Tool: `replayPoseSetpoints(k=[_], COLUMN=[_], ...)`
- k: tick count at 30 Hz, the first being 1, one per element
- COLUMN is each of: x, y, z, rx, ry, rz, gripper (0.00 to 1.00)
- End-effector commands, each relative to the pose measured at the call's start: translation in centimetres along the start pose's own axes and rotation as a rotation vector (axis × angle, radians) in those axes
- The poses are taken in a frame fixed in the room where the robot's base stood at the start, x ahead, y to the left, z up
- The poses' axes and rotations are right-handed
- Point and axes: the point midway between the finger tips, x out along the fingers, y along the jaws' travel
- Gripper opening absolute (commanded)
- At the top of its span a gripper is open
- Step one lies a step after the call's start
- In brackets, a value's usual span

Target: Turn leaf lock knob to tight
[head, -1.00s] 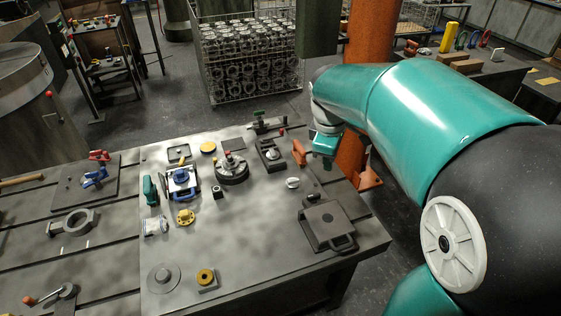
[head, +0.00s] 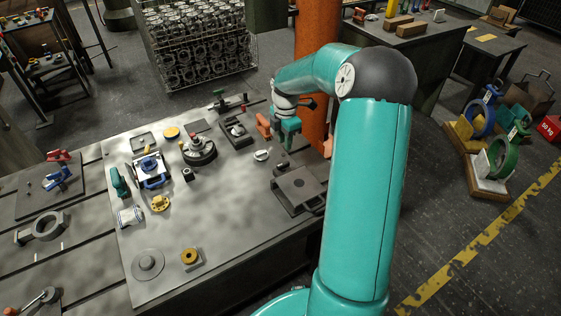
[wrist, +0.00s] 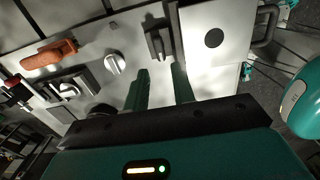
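A grey hinged leaf plate with a handle (head: 303,188) lies at the table's right end; it also shows in the wrist view (wrist: 215,40). A small silver knob with a raised grip (head: 262,155) stands on the table left of the leaf, and shows in the wrist view (wrist: 115,63). A dark block with a bar (wrist: 158,40) sits beside the leaf's edge. I cannot tell for certain which is the lock knob. My gripper (head: 287,147) is over the table's right back edge. Its two fingers are apart and empty in the wrist view (wrist: 160,68), pointing towards the dark block.
An orange clamp (head: 263,125) and an orange post (head: 318,60) stand close to my gripper. The table's front middle is mostly clear.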

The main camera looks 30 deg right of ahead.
Motion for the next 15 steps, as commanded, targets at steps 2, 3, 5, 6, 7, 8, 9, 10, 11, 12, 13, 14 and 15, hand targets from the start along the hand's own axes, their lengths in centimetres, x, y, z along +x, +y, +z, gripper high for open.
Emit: replayPoseSetpoints(k=[2,3,5,6,7,8,9,10,11,12,13,14,15], x=[1.7,2.5,3.7,4.5,5.1,5.7,6.4,6.9,7.5,8.0,8.4,8.8,9.2], y=[0.1,0.1,0.0,0.1,0.1,0.1,0.1,0.1,0.1,0.1,0.2,0.2,0.2], z=[-0.3,-0.4,-0.4,-0.4,-0.5,-0.5,-0.6,-0.6,-0.6,-0.7,-0.7,-0.7,-0.8], rx=[-0.005,-0.005,-0.004,-0.005,-0.005,-0.005,-0.005,-0.005,-0.006,-0.006,-0.006,-0.006,-0.007], ry=[0.003,0.003,0.003,0.002,0.003,0.003,0.002,0.002,0.002,0.002,0.002,0.002,0.002], rz=[-0.002,-0.002,-0.003,-0.002,-0.002,-0.002,-0.001,-0.001,-0.001,0.000,0.000,0.000,0.000], gripper=[0.25,0.25,0.25,0.25,0.25,0.25,0.25,0.25,0.25,0.25,0.25,0.25,0.25])
